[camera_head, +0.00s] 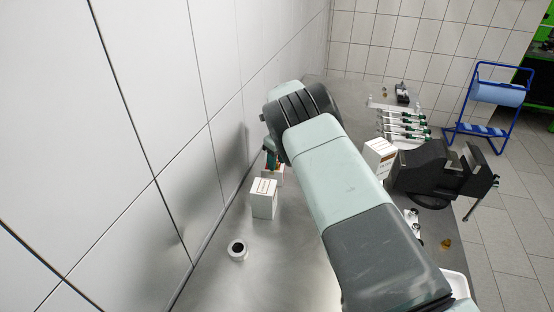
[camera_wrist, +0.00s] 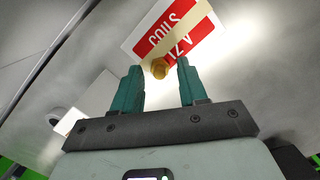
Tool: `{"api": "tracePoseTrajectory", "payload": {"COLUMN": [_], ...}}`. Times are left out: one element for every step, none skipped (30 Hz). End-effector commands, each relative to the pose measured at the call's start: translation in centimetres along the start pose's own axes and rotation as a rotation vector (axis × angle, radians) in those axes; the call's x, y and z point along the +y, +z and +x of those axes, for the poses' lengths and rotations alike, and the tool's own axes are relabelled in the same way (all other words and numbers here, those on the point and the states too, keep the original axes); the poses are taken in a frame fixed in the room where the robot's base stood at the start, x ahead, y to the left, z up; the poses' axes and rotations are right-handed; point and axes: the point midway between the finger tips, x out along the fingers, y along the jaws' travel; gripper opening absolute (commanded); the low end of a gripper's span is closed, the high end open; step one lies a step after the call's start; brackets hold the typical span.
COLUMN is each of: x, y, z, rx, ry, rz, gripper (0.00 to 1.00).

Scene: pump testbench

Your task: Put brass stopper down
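The brass stopper (camera_wrist: 158,68) shows in the wrist view just beyond and between my fingertips, in front of a red and white box (camera_wrist: 150,40) with lettering on it. My gripper (camera_wrist: 160,70) is open, with a clear gap between each green finger and the stopper. The stopper seems to rest on the box top, but the contact is not clear. In the head view my gripper (camera_head: 272,156) is by the far side of the white box, over the red and white box (camera_head: 273,171); the stopper is hidden there.
A white box (camera_head: 264,198) stands close to my gripper near the tiled wall. A dark-holed ring (camera_head: 237,250) lies in front. A black vise (camera_head: 440,172), another white box (camera_head: 379,156), a rack of green-ended tools (camera_head: 404,122) and a small brass piece (camera_head: 445,244) are on the right.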

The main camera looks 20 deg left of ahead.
Motion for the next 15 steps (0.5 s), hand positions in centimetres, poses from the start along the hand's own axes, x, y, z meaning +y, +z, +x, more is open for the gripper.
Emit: {"api": "tracePoseTrajectory", "payload": {"x": [0.0,0.0,0.0,0.0,0.0,0.0,0.0,0.0,0.0,0.0,0.0,0.0,0.0,-0.1,-0.1], "y": [0.0,0.0,0.0,0.0,0.0,0.0,0.0,0.0,0.0,0.0,0.1,0.1,0.1,0.1,0.1], "z": [0.0,0.0,0.0,0.0,0.0,0.0,0.0,0.0,-0.1,-0.2,-0.3,-0.7,-1.0,-1.4,-2.1], "rx": [0.0,0.0,0.0,0.0,0.0,0.0,0.0,0.0,0.0,0.0,0.0,-0.001,-0.001,-0.002,-0.003], "ry": [0.0,0.0,0.0,0.0,0.0,0.0,0.0,0.0,0.0,0.0,-0.001,-0.001,-0.001,-0.002,-0.002], "rz": [0.0,0.0,0.0,0.0,0.0,0.0,0.0,0.0,0.0,0.0,0.0,0.0,0.0,0.0,0.0], "gripper": [0.49,0.49,0.49,0.49,0.49,0.49,0.49,0.49,0.49,0.49,0.49,0.49,0.49,0.49,0.49]}}
